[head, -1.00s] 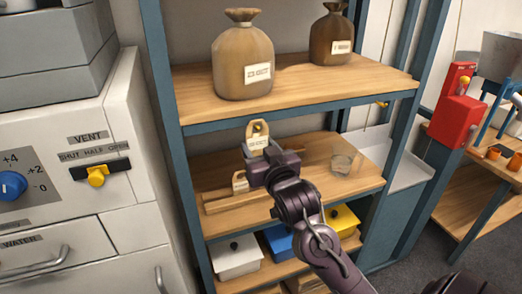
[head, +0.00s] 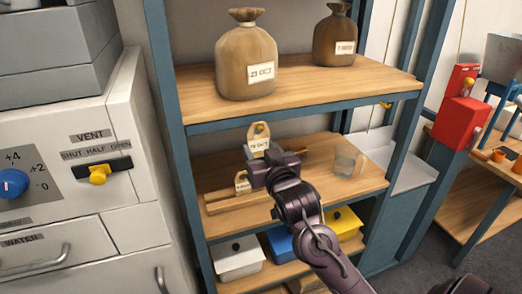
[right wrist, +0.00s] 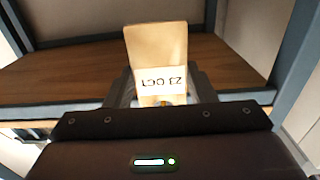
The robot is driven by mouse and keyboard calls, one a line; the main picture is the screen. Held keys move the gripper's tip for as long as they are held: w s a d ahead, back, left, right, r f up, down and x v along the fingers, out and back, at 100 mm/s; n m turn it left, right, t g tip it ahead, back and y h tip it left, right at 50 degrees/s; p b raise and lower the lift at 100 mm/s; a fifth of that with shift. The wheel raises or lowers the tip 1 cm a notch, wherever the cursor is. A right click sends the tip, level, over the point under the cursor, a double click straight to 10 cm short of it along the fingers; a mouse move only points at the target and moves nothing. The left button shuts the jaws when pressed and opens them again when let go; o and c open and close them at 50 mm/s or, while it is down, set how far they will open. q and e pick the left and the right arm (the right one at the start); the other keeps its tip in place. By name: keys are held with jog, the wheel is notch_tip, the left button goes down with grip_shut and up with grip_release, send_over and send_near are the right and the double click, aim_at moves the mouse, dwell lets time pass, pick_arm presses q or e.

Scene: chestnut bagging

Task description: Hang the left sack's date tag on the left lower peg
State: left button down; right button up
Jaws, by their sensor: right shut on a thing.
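The left sack (head: 240,58), brown and tied at the top, stands on the upper shelf with a date label reading 23 OCT. My right gripper (head: 267,166) is shut on a wooden date tag (head: 259,132) with a round hole at its top. In the right wrist view the tag (right wrist: 157,45) stands up between the fingers (right wrist: 160,97), its 23 OCT label upside down. The tag is held in the space below the upper shelf. I cannot make out the left lower peg. My left gripper is not in view.
A darker sack (head: 335,36) stands on the upper shelf. Lidded boxes, including a white one (head: 238,260), sit below. Blue shelf posts (head: 165,80) border the space.

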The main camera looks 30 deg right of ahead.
jog(key=o, duration=0.9)
jog(key=shift+o, duration=0.4)
jog(key=o, duration=0.5)
jog(key=shift+s, duration=0.15)
